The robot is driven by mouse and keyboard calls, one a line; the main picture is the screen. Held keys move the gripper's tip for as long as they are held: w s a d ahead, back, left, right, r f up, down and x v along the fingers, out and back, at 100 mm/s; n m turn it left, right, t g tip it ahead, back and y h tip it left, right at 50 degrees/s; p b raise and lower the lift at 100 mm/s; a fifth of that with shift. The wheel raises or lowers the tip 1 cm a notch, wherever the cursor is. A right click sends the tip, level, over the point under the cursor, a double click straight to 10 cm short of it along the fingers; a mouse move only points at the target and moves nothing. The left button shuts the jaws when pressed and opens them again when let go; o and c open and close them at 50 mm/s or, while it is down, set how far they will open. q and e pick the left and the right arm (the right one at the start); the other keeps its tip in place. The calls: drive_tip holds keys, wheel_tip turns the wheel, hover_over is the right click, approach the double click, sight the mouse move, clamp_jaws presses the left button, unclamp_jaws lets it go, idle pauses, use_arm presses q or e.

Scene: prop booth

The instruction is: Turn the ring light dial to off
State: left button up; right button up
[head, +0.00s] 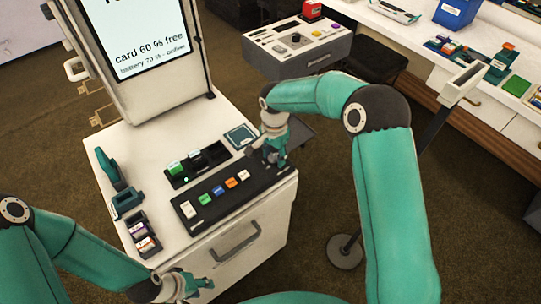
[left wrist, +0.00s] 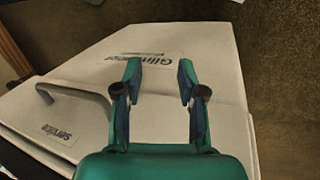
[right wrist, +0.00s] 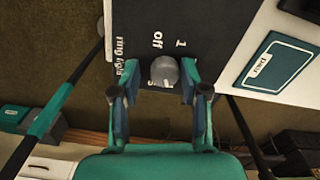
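The ring light dial (right wrist: 164,70) is a round grey knob on a black panel (right wrist: 135,25). In the right wrist view the label "off" stands just above it, "1" to the upper right and "ring light" to the left. Another mark below the knob is partly covered. I cannot tell which mark the dial points at. My right gripper (right wrist: 158,76) is open, with its fingertips on either side of the dial; the right finger is closer to it. In the head view the right gripper (head: 276,159) hides the dial. My left gripper (left wrist: 160,76) is open and empty, in front of the cabinet.
Coloured buttons (head: 218,190) line the panel (head: 205,212). Behind it are a black tray (head: 178,181) with a green block and a teal pad (head: 240,136). A screen (head: 140,38) stands at the back; a metal stand (head: 345,252) stands to the right.

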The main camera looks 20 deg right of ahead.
sight(273, 157)
drive_tip(key=shift+o, duration=0.2)
drive_tip(key=shift+a, duration=0.1)
drive_tip(key=shift+w, duration=0.1)
drive_tip(key=shift+r, duration=0.25)
wheel_tip(273, 157, up, 11)
drive_tip(key=shift+r, duration=0.2)
